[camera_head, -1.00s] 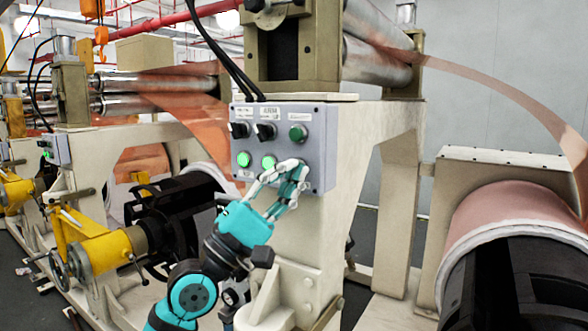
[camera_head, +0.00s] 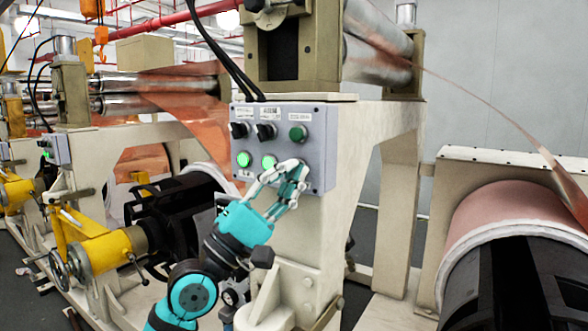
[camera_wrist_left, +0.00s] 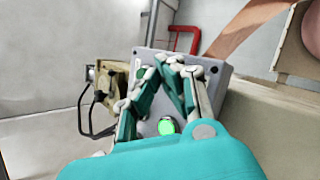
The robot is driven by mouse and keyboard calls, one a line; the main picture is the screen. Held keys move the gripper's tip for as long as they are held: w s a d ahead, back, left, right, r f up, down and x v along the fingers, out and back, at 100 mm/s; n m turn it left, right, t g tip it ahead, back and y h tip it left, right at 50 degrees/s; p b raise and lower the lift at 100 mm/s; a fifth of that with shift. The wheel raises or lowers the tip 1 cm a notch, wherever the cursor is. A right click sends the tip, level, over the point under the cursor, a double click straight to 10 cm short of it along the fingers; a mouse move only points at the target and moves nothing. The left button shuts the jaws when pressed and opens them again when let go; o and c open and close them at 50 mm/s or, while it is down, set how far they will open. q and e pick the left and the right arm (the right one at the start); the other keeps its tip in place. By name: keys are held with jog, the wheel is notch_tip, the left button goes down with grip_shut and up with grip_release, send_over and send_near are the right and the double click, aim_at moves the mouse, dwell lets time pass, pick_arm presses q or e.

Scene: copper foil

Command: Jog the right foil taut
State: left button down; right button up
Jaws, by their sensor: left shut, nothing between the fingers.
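The right foil (camera_head: 505,118) is a thin copper strip. In the head view it runs from the rollers (camera_head: 378,45) down to the copper roll (camera_head: 505,215) at the right, with a slight sag. A grey control box (camera_head: 315,150) carries knobs, a green button (camera_head: 298,133) and lit green buttons (camera_head: 268,162). My left gripper (camera_head: 290,168) is shut and empty, its fingertips at the lower right of the box's face, covering what lies there. In the left wrist view the fingers (camera_wrist_left: 172,68) meet over the box (camera_wrist_left: 215,85), beside a lit green button (camera_wrist_left: 166,126). My right gripper is not seen.
A cream machine frame (camera_head: 345,140) carries the box. Another foil (camera_head: 190,100) and yellow shaft parts (camera_head: 100,245) stand at the left. A second, smaller control box (camera_head: 57,149) is on the far-left machine. Black cables hang above the near box.

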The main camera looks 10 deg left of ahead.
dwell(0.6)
pick_arm(q)
jog(key=shift+s+a+p, duration=0.3)
jog(key=shift+s+p, duration=0.05)
jog(key=shift+s, duration=0.4)
jog(key=s, duration=0.1)
jog(key=s+a+p, duration=0.1)
jog(key=s, duration=0.2)
jog(key=shift+s+a, duration=0.35)
jog(key=shift+f, duration=0.1)
